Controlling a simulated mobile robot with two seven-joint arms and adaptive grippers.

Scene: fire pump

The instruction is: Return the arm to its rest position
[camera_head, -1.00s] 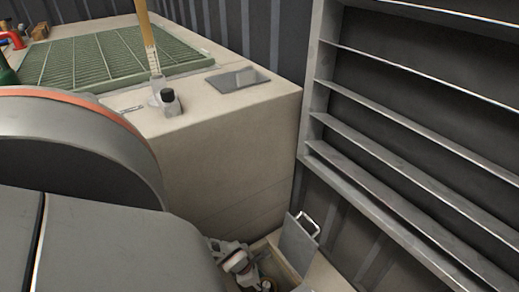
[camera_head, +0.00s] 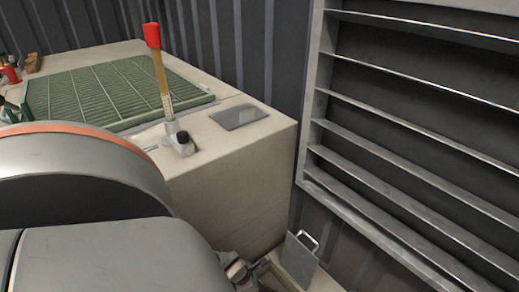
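A large grey rounded arm link of mine (camera_head: 110,245) with an orange-edged ring fills the lower left of the head view. At its right end, at the bottom edge, a small part of a jointed metal piece (camera_head: 236,270) shows; I cannot tell whether it is a gripper. Neither gripper can be made out clearly. A lever with a red grip (camera_head: 152,36) and a wooden-coloured shaft stands nearly upright in a metal base with a black knob (camera_head: 183,137) on the beige bench.
The beige bench (camera_head: 245,180) carries a green grating (camera_head: 110,92) and a flat grey plate (camera_head: 239,117). A grey shelf rack (camera_head: 312,130) stands at the right. A grey panel with a handle (camera_head: 299,258) leans below it. Small red and green items (camera_head: 10,77) sit far left.

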